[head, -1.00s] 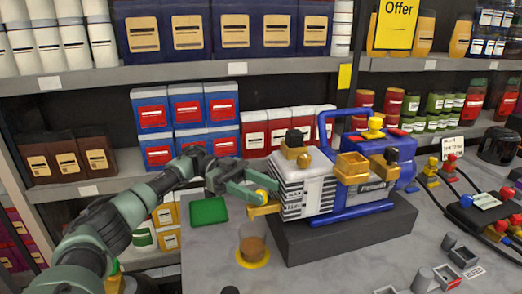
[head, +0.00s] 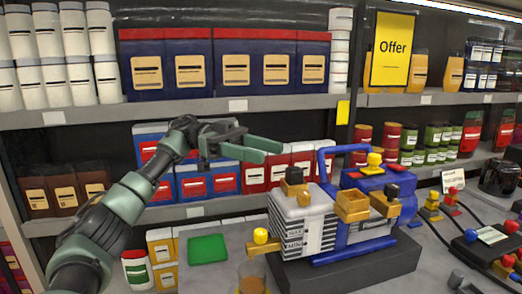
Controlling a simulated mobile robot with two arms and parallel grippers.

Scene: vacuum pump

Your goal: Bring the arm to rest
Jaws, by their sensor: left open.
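My left arm (head: 128,200) comes in from the lower left of the head view and reaches up in front of the shelves. Its gripper (head: 272,150) is open and empty, with green fingers pointing right. It is above and apart from the vacuum pump (head: 300,228), a white, blue and gold unit on a dark block (head: 350,268). A yellow round knob (head: 260,236) sticks out at the pump's left end, with nothing holding it. My right gripper is not in the view.
A green pad (head: 207,248) lies on the counter left of the pump, and a cup of brown liquid (head: 251,278) stands in front. Shelves of boxes (head: 224,60) are close behind my arm. Cables and a connector block (head: 485,240) lie at the right.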

